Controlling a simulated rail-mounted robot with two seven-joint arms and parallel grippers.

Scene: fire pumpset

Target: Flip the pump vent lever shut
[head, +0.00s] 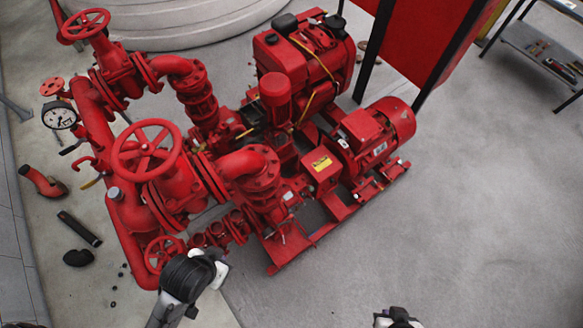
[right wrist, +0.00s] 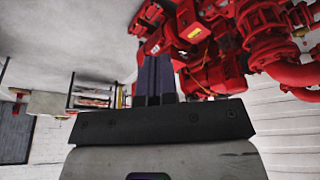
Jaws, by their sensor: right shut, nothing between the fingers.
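The red pumpset (head: 262,170) stands left of centre in the head view, and its pump and pipework also show at the upper right of the right wrist view (right wrist: 220,60). I cannot pick out the vent lever for certain. My right gripper (head: 398,318) is at the bottom edge of the head view, well in front of the pumpset and apart from it. In the right wrist view its dark fingers (right wrist: 155,78) are together and empty. My left arm reaches in at the lower left, near the pipework; its fingers cannot be made out.
Red handwheels (head: 146,150) and a pressure gauge (head: 59,116) stick out on the pumpset's left. Loose dark parts (head: 79,229) lie on the floor there. A red panel (head: 425,40) stands behind, and a tool shelf (head: 545,52) is at the far right. The floor right of the pumpset is clear.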

